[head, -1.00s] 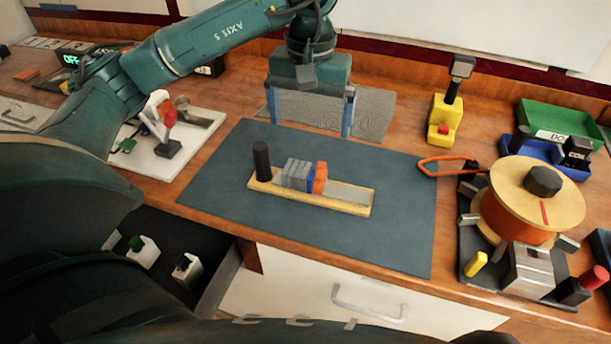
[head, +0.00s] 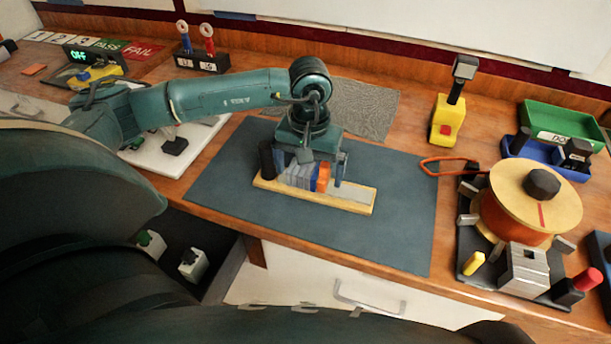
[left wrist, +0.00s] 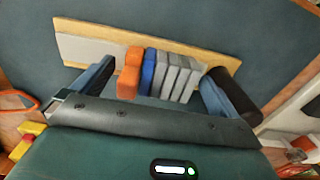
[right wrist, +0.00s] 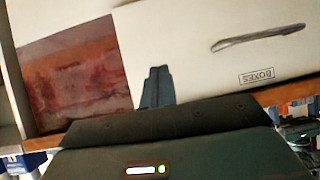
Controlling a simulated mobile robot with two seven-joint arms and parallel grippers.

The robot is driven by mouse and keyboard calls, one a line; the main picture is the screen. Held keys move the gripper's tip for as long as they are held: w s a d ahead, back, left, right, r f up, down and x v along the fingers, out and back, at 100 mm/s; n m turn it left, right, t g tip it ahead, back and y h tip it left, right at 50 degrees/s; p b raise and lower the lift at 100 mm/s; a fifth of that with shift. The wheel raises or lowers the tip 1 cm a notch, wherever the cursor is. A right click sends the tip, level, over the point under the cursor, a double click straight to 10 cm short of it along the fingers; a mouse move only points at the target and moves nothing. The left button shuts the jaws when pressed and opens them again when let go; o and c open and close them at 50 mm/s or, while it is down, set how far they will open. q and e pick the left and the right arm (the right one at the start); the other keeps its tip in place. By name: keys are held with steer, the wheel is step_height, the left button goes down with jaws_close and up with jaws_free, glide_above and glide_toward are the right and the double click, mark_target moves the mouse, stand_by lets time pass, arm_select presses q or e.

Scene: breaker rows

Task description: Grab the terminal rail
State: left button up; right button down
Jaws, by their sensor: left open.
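The terminal rail (head: 350,205) lies on the dark mat, a pale wooden strip with grey, blue and orange blocks and a black upright post at its left end. It also shows in the left wrist view (left wrist: 85,35). My left gripper (head: 310,170) is open above the rail, pointing down. Its fingers stand apart along the rail's length, with the row of blocks between them and the black post (left wrist: 235,92) just outside one finger. I cannot tell whether either finger touches. My right gripper (right wrist: 156,85) shows only in the right wrist view, with its fingers together and empty.
The dark mat (head: 400,240) is clear around the rail. An orange wire spool (head: 530,195) and a yellow tool (head: 447,120) stand to the right, with green (head: 560,122) and blue bins behind. A white-fronted drawer (head: 300,275) is below the table edge.

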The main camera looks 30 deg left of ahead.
arm_select(q)
steer(key=c, duration=1.5)
